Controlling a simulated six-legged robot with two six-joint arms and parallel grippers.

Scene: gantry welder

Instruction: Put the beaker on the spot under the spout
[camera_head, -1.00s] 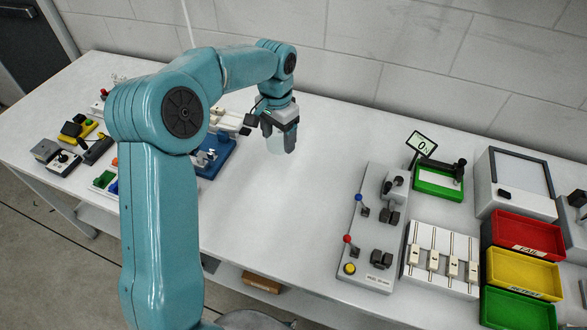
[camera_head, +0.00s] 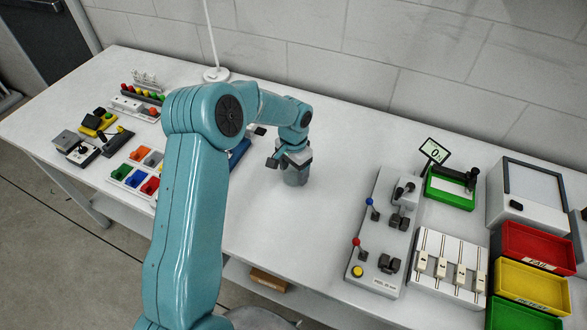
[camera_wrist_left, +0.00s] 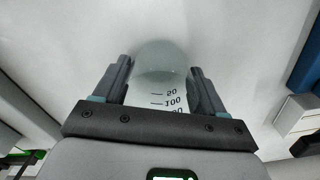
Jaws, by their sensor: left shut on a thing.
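The beaker (camera_head: 295,177) is a clear, greyish vessel below the left gripper in the head view. In the left wrist view the beaker (camera_wrist_left: 160,72) stands between the fingers, with dark volume marks on its wall. My left gripper (camera_head: 291,163) is shut on it, with one finger on each side. The beaker is upright over bare tabletop; whether its base touches the table I cannot tell. A blue device (camera_head: 238,152) is mostly hidden behind my left arm. I cannot make out the spout or the spot. My right gripper is not in view.
The white table (camera_head: 320,225) is clear around the beaker. To the right are a lever panel (camera_head: 361,272), a green-based scale (camera_head: 447,192) and a slider panel (camera_head: 448,285). Red (camera_head: 538,243) and yellow (camera_head: 530,283) bins stand farther right. Coloured bins (camera_head: 128,176) are at left.

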